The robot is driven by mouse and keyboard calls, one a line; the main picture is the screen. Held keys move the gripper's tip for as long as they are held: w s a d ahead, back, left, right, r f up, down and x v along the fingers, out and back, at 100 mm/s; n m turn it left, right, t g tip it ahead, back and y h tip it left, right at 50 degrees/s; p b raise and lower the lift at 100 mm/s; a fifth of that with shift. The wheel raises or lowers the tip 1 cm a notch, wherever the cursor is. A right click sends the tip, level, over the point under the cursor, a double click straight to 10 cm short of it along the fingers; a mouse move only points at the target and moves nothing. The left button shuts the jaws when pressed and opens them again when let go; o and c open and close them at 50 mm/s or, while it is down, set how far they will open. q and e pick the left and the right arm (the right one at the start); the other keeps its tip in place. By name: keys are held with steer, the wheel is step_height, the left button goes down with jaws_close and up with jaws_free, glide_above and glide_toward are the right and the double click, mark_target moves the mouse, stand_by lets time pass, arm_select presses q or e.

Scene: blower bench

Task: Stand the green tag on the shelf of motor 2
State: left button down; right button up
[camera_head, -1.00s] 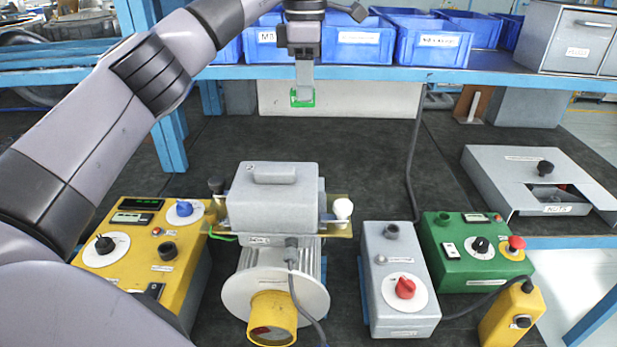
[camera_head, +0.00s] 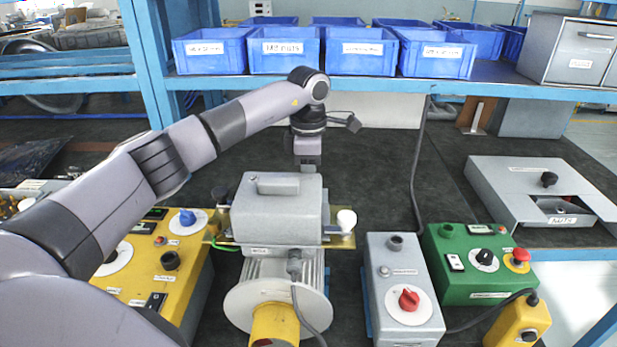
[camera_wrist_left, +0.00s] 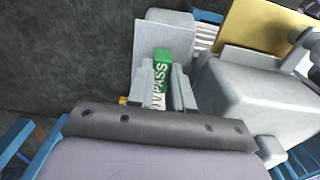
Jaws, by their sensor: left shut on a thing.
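No motor number is readable. My right gripper is not in view.
A yellow control box (camera_head: 185,262) stands left of the motor, a grey box with a red knob (camera_head: 400,290) and a green box (camera_head: 465,275) to its right. Blue bins (camera_head: 285,58) line the shelf above. The dark bench behind the motor is mostly clear.

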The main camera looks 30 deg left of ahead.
arm_select(q)
steer(key=shift+f, duration=0.4)
steer(key=shift+f, duration=0.2)
steer(key=c, duration=1)
jaws_free()
steer(key=shift+r, duration=0.15)
step_height(320, 180, up, 12)
steer(key=shift+r+b, duration=0.1)
steer(key=shift+b, duration=0.6)
